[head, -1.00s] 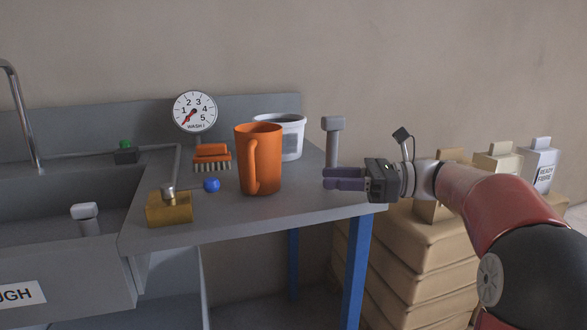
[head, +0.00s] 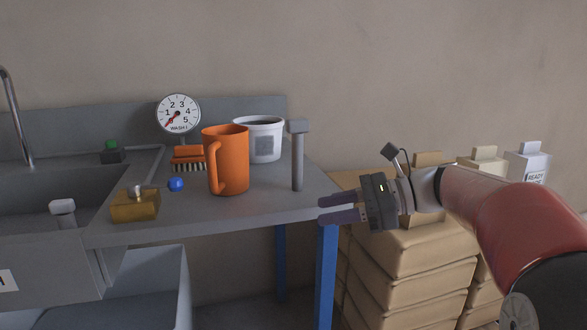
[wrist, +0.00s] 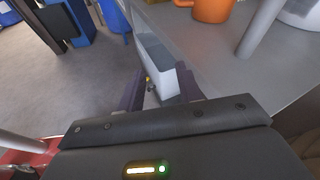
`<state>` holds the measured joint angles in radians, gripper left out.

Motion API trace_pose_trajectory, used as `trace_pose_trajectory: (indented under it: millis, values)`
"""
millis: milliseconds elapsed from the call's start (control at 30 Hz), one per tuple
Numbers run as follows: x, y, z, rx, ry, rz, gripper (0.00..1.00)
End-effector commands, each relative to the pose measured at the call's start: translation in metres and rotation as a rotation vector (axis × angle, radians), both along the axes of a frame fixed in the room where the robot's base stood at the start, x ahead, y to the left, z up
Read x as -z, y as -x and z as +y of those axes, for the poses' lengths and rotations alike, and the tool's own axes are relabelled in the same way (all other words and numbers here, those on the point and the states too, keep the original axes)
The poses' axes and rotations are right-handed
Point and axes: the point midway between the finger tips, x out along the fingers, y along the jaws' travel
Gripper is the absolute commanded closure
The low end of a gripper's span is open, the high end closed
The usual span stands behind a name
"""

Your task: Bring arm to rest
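My gripper (head: 323,211) hangs in the air at the right front corner of the grey worktop (head: 265,200), with its fingers pointing left. In the wrist view the two purple-grey fingers (wrist: 160,76) stand apart with nothing held between them. A light grey bin (wrist: 165,70) shows below and beyond the fingers there. My arm reaches in from the lower right of the head view. Whether the gripper touches the worktop edge cannot be told.
An orange jug (head: 229,165), a white tub (head: 262,140) and a grey upright handle (head: 298,160) stand on the worktop. A brass block (head: 135,206) and blue knob (head: 176,184) are left. Stacked tan sacks (head: 410,265) stand right. A sink (head: 40,190) is far left.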

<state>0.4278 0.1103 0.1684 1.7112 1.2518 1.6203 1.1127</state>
Motion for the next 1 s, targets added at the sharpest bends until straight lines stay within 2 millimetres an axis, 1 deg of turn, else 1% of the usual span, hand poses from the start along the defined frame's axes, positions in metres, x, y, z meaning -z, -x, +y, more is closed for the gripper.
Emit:
trace_pose_trajectory:
  millis: [33, 100, 167, 200, 267, 333, 367, 400, 467, 500, 600, 700, 800, 900, 1000]
  values:
    - [0.005, 0.01, 0.006, -0.01, 0.052, -0.029, 0.65]
    - [0.015, 0.023, 0.012, -0.026, 0.138, -0.079, 0.65]
    - [0.025, 0.036, 0.016, -0.046, 0.22, -0.129, 0.65]
    - [0.033, 0.045, 0.018, -0.063, 0.28, -0.168, 0.65]
    - [0.046, 0.062, 0.019, -0.096, 0.382, -0.234, 0.65]
    - [0.063, 0.085, 0.017, -0.155, 0.523, -0.333, 0.65]
    - [0.071, 0.097, 0.015, -0.188, 0.593, -0.383, 0.65]
    - [0.082, 0.113, 0.01, -0.24, 0.691, -0.458, 0.65]
    - [0.099, 0.137, -0.001, -0.336, 0.842, -0.578, 0.65]
    - [0.109, 0.151, -0.011, -0.407, 0.939, -0.66, 0.65]
    - [0.13, 0.181, -0.036, -0.597, 1.151, -0.85, 0.65]
    - [0.144, 0.2, -0.057, -0.774, 1.311, -1.007, 0.65]
    - [0.152, 0.211, -0.071, -0.909, 1.414, -1.114, 0.65]
    - [0.156, 0.215, -0.079, -0.987, 1.468, -1.171, 0.65]
    - [0.158, 0.217, -0.081, -1.015, 1.484, -1.188, 0.65]
